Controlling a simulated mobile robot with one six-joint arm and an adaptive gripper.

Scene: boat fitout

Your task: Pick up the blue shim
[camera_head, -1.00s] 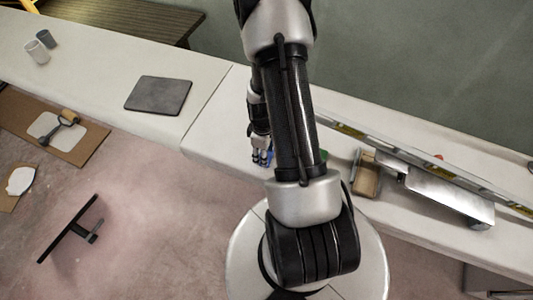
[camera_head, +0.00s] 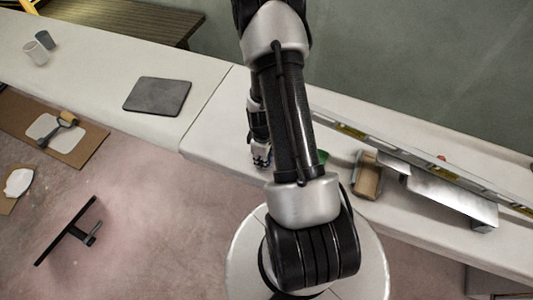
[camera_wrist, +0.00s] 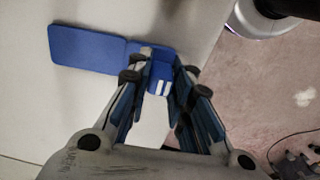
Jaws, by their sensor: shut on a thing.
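In the wrist view, my gripper (camera_wrist: 163,82) is shut on a blue block-like piece, the blue shim (camera_wrist: 159,72), which has white marks on its near face. The shim sits between the two fingertips, just over the pale bench top. A flat blue plate (camera_wrist: 85,50) with rounded corners lies to its left, and a blue strip reaches from it towards the gripper; I cannot tell whether they are joined. In the head view my gripper (camera_head: 261,162) is over the bench's near edge, partly behind my arm, and the shim cannot be made out.
The pale bench (camera_head: 215,140) carries a dark grey flat pad (camera_head: 157,96) and two cups (camera_head: 40,45) on the left. On the right are an open brown box (camera_head: 367,178), a long level (camera_head: 420,165) and a metal piece (camera_head: 455,200). A green item (camera_head: 322,157) shows beside my arm.

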